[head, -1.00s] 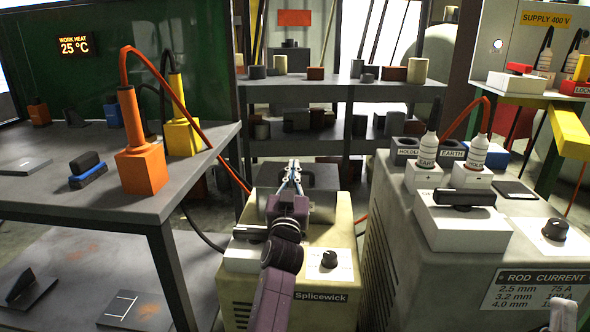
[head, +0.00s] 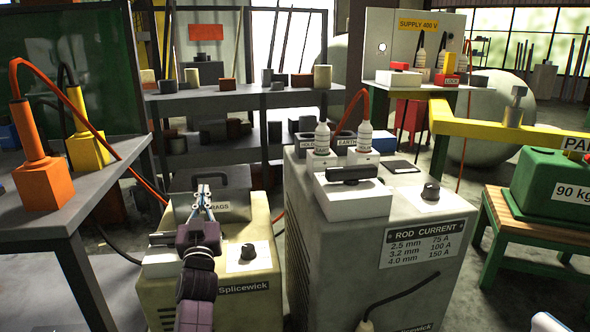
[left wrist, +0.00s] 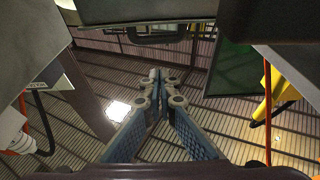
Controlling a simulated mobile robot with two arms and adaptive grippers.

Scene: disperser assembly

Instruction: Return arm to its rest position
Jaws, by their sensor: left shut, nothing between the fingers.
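My left gripper (head: 203,190) is shut and empty. Its purple wrist rises from the bottom of the head view, in front of the cream Splicewick machine (head: 217,291). The fingertips overlap the grey RAGS box (head: 236,211) in the picture; I cannot tell that they touch it. In the left wrist view the blue fingers of this gripper (left wrist: 158,75) meet at their tips with nothing between them.
The large grey cabinet (head: 327,238) with white blocks and knob stands close to the right. The dark table (head: 85,193) with orange and yellow blocks is at left. Behind is the shelf (head: 245,98). A green 90 kg block (head: 535,181) sits on a bench at right.

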